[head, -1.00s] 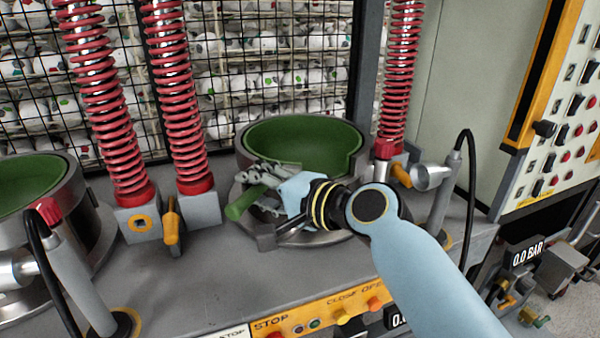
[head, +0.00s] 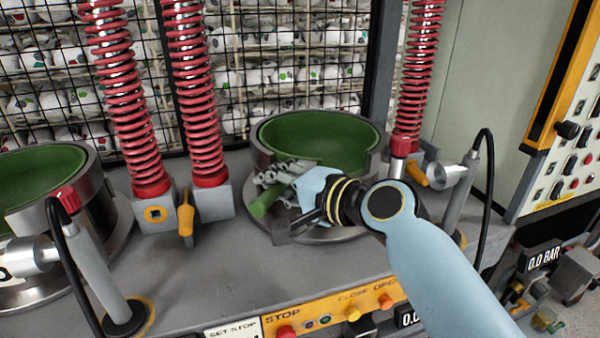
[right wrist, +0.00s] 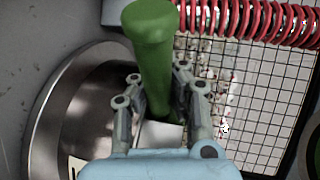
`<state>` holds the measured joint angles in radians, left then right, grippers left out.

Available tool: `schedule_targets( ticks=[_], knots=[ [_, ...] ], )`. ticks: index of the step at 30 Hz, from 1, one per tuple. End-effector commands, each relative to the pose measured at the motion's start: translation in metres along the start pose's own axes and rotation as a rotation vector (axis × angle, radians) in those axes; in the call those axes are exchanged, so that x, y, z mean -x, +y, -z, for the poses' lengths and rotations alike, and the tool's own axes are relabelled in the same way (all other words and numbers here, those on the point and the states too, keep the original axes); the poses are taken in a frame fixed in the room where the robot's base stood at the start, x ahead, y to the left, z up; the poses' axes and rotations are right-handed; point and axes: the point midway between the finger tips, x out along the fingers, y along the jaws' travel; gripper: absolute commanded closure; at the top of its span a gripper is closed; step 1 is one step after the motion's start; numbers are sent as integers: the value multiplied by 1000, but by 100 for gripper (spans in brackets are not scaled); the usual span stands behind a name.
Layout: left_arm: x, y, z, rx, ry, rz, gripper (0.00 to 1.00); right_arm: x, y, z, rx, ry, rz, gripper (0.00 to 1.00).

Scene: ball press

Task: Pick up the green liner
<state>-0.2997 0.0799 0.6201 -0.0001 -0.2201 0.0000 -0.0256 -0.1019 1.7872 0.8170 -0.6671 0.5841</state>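A green liner (head: 300,133) lines the round metal cup (head: 262,153) at the right of the press, with a notch in the cup's front wall. My right gripper (head: 274,192) is at the front left of this cup. Its fingers stand on both sides of a green bar-like handle (head: 262,206), which also shows in the right wrist view (right wrist: 153,60). The fingertips are very close to the handle, but I cannot tell whether they press on it. Whether the handle joins the liner is hidden. My left gripper is out of view.
A second cup with a green lining (head: 40,170) stands at the left. Red springs (head: 195,90) rise between the cups, and another (head: 418,70) stands at the right. A grey pipe with a black hose (head: 465,185) is right of my arm. A button panel (head: 335,308) runs along the front edge.

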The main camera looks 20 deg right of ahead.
Motion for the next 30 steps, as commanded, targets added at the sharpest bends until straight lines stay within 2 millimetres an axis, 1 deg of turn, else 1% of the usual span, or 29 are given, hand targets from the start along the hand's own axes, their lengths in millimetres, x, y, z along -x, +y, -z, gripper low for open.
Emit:
schedule_targets(
  ticks=[4,8,14,24,30],
  knots=[
    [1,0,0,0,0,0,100,1,-4,0,-1,0,1,100],
    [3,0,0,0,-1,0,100,3,-16,1,0,-1,3,100],
    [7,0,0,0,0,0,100,11,-49,2,-1,-1,6,100],
    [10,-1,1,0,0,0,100,26,-116,6,-1,-3,8,100],
    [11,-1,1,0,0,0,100,34,-150,8,0,-2,7,100]
  ],
)
